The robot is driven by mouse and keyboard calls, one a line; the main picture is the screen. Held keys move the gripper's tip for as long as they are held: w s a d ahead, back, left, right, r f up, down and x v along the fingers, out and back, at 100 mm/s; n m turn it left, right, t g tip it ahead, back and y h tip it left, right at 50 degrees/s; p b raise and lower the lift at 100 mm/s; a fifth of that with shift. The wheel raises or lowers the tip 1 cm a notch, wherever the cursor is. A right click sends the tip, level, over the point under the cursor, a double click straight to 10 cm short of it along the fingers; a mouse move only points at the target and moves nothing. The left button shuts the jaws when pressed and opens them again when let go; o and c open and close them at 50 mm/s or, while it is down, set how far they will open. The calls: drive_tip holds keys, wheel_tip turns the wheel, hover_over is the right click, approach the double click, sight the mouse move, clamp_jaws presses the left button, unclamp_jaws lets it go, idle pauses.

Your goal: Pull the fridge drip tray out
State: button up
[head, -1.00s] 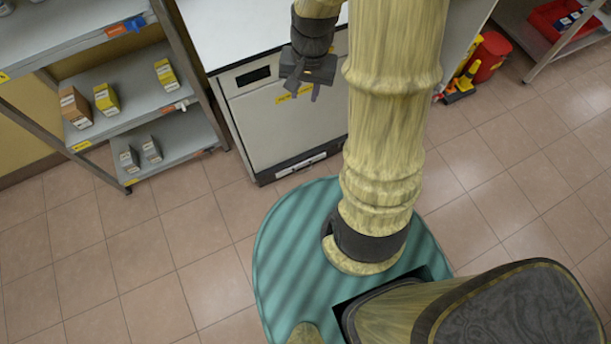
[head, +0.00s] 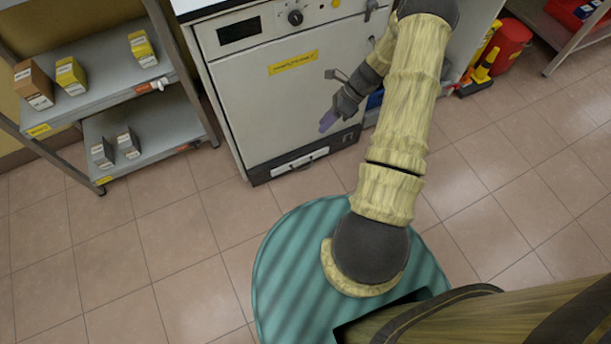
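The fridge (head: 262,105) is a white-fronted unit with a dark display, a knob and a yellow label. The drip tray (head: 262,174) appears as a low dark strip along its base, with a pale strip on its front. It looks flush with the fridge front. My gripper (head: 328,122) points down in front of the lower right of the fridge door, just above the tray in the picture.
A grey shelf rack (head: 95,88) with several small boxes stands left of the fridge. A red bucket (head: 511,48) and yellow items (head: 484,66) are on the floor to the right. The tiled floor (head: 180,235) before the fridge and rack is clear.

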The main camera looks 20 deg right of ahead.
drive_tip(key=s+d+f+m+t+y+b, duration=0.1)
drive_tip(key=d+f+m+t+b, duration=0.2)
drive_tip(key=f+m+b, duration=0.4)
drive_tip(key=d+f+m+t+y+b, duration=0.1)
drive_tip(key=d+f+m+t+b, duration=0.2)
drive_tip(key=f, duration=1.7)
drive_tip(key=s+d+f+m+t+y+b, duration=0.1)
drive_tip(key=f+m+t+b, duration=0.4)
drive_tip(key=f+m+b, duration=0.5)
drive_tip(key=shift+s+d+f+m+y+b, duration=0.1)
drive_tip(key=shift+d+f+y+b, duration=0.1)
drive_tip(key=shift+d+f, duration=0.35)
drive_tip(key=shift+s+d+f+m+y+b, duration=0.1)
drive_tip(key=shift+s+d+f+y, duration=0.2)
drive_tip(key=shift+f, duration=0.45)
drive_tip(key=shift+w+d+f+m+y+b, duration=0.1)
drive_tip(key=shift+d+f, duration=0.4)
drive_tip(key=shift+f, duration=0.15)
drive_tip(key=shift+r, duration=0.1)
drive_tip(key=shift+a, duration=0.1)
drive_tip(key=b+x, duration=0.5)
drive_tip(key=x, duration=1.2)
drive_tip(key=shift+w+r, duration=0.1)
drive_tip(key=shift+w, duration=0.05)
drive_tip(key=shift+c, duration=0.3)
clamp_jaws()
